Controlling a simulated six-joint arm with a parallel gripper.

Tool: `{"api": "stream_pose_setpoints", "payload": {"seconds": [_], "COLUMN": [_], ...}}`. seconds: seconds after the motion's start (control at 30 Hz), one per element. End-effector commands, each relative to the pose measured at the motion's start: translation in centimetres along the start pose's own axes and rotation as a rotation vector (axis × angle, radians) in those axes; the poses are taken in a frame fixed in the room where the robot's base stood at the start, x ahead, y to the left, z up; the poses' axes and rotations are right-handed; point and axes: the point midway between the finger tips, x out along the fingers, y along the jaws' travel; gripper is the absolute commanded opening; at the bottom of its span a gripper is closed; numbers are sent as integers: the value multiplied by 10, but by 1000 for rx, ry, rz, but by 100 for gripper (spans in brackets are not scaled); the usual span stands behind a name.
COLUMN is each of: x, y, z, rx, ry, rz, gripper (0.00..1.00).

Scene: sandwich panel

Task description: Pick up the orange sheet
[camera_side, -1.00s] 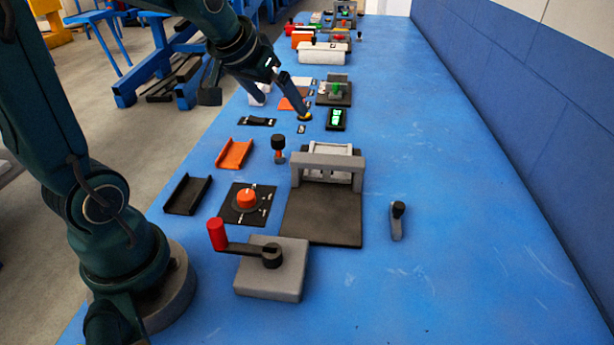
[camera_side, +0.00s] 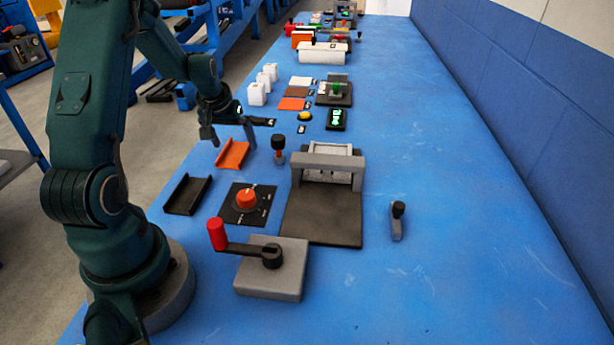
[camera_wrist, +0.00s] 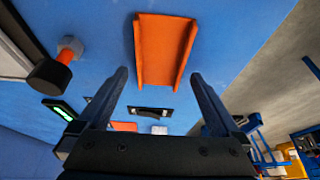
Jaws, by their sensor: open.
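An orange sheet with two raised side edges (camera_side: 233,154) lies on the blue bench, left of the black-knobbed lever. It also shows in the wrist view (camera_wrist: 165,50), at top centre. A second, flat orange sheet (camera_side: 291,104) lies farther back, and part of it seems to show between the fingers in the wrist view (camera_wrist: 124,126). My gripper (camera_side: 231,141) is open and empty. The gap between fingertips and sheet is hard to judge.
A black channel (camera_side: 187,195) and a dial panel (camera_side: 248,203) sit in front of the near orange sheet. A black-knobbed lever (camera_side: 279,149) stands close on its right, beside a grey press (camera_side: 323,210). The right side of the bench is mostly clear.

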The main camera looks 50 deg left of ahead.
Motion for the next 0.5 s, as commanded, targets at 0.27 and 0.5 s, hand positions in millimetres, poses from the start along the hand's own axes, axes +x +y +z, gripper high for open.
{"api": "stream_pose_setpoints", "payload": {"seconds": [0.27, 0.5], "x": [10, 9], "y": [0, 0], "z": [0, 0], "rx": [0, 0], "ry": [1, 1], "rz": [0, 0], "gripper": [100, 100]}}
